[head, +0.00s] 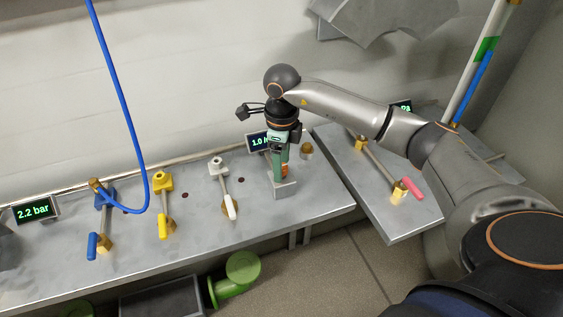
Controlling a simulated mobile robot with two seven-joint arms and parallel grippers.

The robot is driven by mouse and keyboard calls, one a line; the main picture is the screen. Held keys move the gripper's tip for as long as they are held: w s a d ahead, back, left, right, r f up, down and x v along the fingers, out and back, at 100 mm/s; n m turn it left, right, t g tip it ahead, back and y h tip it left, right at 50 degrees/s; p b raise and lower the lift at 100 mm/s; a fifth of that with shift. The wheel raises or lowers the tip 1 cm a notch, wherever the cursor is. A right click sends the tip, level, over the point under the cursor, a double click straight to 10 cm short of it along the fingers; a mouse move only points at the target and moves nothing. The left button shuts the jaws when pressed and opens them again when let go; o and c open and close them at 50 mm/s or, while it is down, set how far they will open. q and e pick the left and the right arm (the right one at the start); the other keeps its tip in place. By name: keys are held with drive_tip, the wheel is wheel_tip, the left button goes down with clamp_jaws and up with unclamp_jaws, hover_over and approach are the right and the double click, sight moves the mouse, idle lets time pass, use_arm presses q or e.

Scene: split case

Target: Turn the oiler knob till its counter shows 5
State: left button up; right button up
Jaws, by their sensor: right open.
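My right gripper (283,168) points down at the right end of the left bench, its jaws open. A small orange part (285,170) shows at its fingers; I cannot tell whether it is the oiler knob or whether the fingers touch it. A grey block or bracket (285,189) is just below the fingers. A display (257,141) behind the gripper reads "1.0" and is partly hidden by it, so I cannot tell if it is the knob's counter. My left gripper is not in view.
Blue (93,245), yellow (164,207) and white-handled (231,206) valves stand on the left bench (330,197). A display (35,210) reads 2.2 bar. A blue hose (121,100) hangs in front. A red-handled valve (412,188) is on the right bench (395,230).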

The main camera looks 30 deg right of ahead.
drive_tip(key=shift+f, duration=0.1)
drive_tip(key=shift+c, duration=0.3)
clamp_jaws()
